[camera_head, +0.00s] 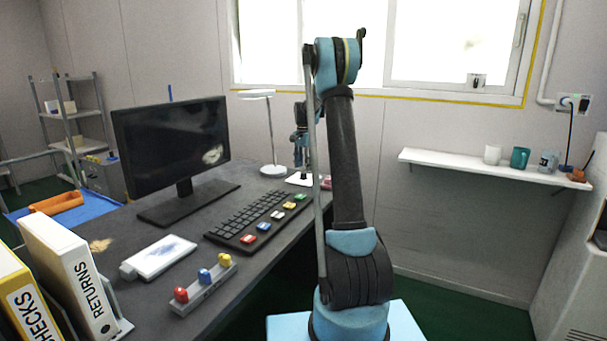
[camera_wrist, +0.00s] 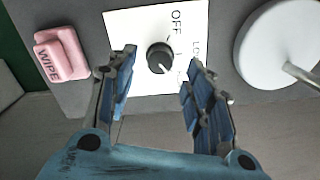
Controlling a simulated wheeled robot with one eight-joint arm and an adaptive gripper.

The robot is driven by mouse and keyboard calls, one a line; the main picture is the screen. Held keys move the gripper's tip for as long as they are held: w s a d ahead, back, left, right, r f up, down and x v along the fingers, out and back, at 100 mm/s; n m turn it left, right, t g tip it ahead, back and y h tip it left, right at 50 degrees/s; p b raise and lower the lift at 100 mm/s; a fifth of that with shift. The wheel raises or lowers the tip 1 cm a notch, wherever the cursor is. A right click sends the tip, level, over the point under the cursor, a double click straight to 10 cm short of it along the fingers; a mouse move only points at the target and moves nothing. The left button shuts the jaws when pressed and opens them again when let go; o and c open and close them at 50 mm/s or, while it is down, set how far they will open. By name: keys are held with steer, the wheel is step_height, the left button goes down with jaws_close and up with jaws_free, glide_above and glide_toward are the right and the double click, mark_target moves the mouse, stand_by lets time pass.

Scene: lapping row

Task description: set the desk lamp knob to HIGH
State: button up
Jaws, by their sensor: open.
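The desk lamp (camera_head: 271,135) stands at the back of the desk, and its round white base (camera_wrist: 272,48) shows at the right in the wrist view. A black round knob (camera_wrist: 160,57) sits on a white label plate (camera_wrist: 135,28) beside the base. OFF and part of a label starting with L are readable; my finger covers other lettering. A small pale mark on the knob is at its lower edge; I cannot tell which setting it marks. My gripper (camera_wrist: 163,62) is open, its fingers on either side of the knob, with no clear contact. In the head view my gripper (camera_head: 302,163) is over the plate (camera_head: 299,181).
A pink WIPE block (camera_wrist: 62,53) lies left of the plate in the wrist view. The keyboard (camera_head: 250,222) and monitor (camera_head: 172,145) are left of my arm in the head view. A wall shelf (camera_head: 480,170) with cups is at the right.

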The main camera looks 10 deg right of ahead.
mark_target(304, 173)
step_height(304, 173, up, 8)
stand_by(0.4)
steer(key=s+r+n+t, duration=0.1)
steer(key=s+r+n, duration=0.15)
steer(key=s, duration=1.25)
steer(key=s+r+n, duration=0.1)
steer(key=s+n, duration=0.2)
steer(key=s, duration=1.2)
steer(key=s+f+n, duration=0.2)
steer(key=s+f, duration=0.3)
steer(key=s, duration=0.4)
steer(key=s+f+n, duration=0.2)
steer(key=s+f, duration=0.4)
steer(key=s, duration=0.2)
steer(key=s+f+n+t, duration=0.1)
steer(key=s+f+n, duration=0.1)
steer(key=s+f, duration=0.4)
steer(key=s, duration=0.3)
steer(key=shift+s+d, duration=0.15)
steer(key=shift+s, duration=0.15)
steer(key=shift+f, duration=0.1)
